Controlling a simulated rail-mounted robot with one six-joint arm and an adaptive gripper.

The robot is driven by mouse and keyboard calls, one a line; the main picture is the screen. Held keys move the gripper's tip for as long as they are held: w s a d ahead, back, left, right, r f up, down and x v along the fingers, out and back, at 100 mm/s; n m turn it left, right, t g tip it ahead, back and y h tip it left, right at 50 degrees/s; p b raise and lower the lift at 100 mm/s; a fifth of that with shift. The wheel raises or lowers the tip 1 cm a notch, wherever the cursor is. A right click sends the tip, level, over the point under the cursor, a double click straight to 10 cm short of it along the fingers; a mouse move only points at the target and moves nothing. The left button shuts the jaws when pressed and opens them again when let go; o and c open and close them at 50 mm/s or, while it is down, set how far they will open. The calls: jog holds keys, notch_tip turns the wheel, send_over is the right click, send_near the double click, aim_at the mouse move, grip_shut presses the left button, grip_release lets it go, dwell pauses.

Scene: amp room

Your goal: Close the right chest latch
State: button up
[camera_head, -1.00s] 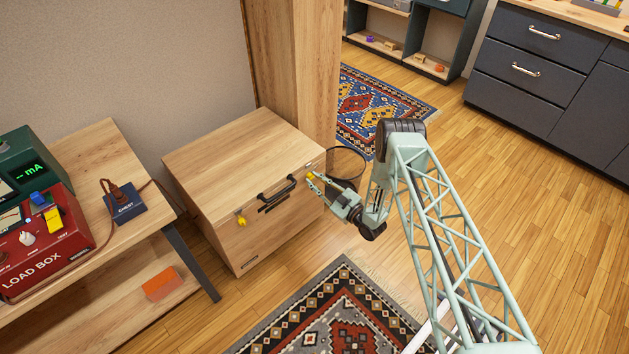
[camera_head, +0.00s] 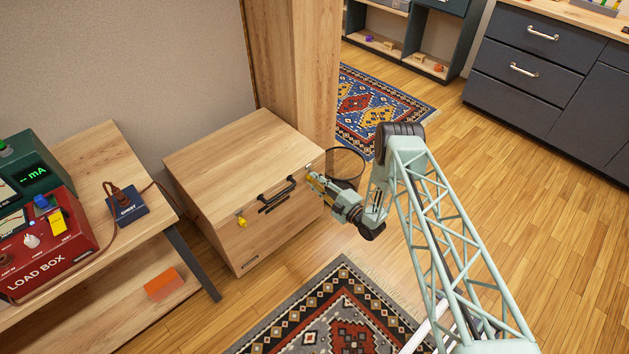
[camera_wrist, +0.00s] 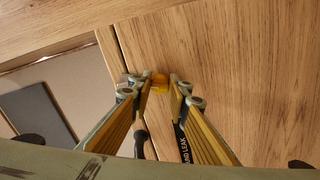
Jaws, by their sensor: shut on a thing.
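The wooden chest (camera_head: 222,160) has its lid down. A yellow left latch (camera_head: 242,221) hangs on its front, left of the black handle (camera_head: 277,190). My gripper (camera_head: 315,178) is at the chest's upper right front corner, where it mostly hides the yellow right latch. In the wrist view, the yellow right latch (camera_wrist: 160,83) sits between the fingertips of my gripper (camera_wrist: 161,80), beside the dark seam of the lid. The fingers are shut on it. The exact angle of this latch cannot be told.
A bench (camera_head: 146,232) with a red load box (camera_head: 60,245) and a blue box (camera_head: 126,208) stands left of the chest. A patterned rug (camera_head: 335,315) lies in front; the floor at right is clear.

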jog(key=shift+n+p, duration=0.5)
jog(key=shift+n, duration=1.7)
jog(key=o, duration=0.8)
jog(key=shift+r, duration=0.1)
jog(key=shift+o, duration=0.2)
jog(key=shift+s+d, duration=0.1)
jog(key=shift+d, duration=0.05)
jog(key=v, duration=1.1)
jog(key=shift+s+d, duration=0.25)
